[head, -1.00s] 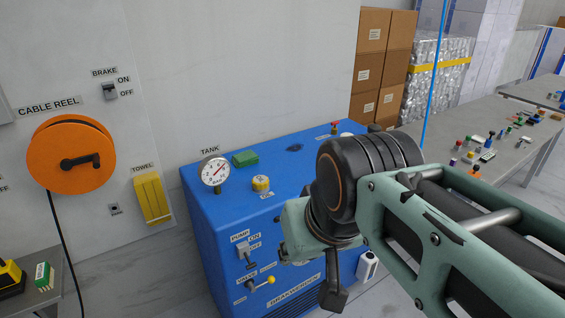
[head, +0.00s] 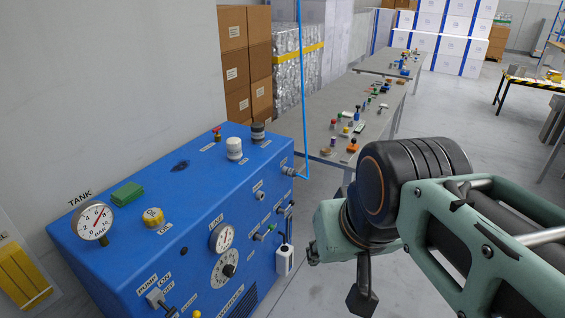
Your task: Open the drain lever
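The blue machine (head: 215,185) fills the lower left of the head view. Small valves and levers sit on its right front. One is a dark lever (head: 289,209) above a white container (head: 284,260). I cannot read which label says drain, so I cannot be sure which lever it is. My arm comes in from the right and its wrist hangs right of the machine, apart from it in the picture. A dark part of my gripper (head: 362,296) points down below the wrist. The fingers do not show clearly, and I see nothing held.
A grey table (head: 325,105) with small parts stands behind. Floor right of the machine is clear.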

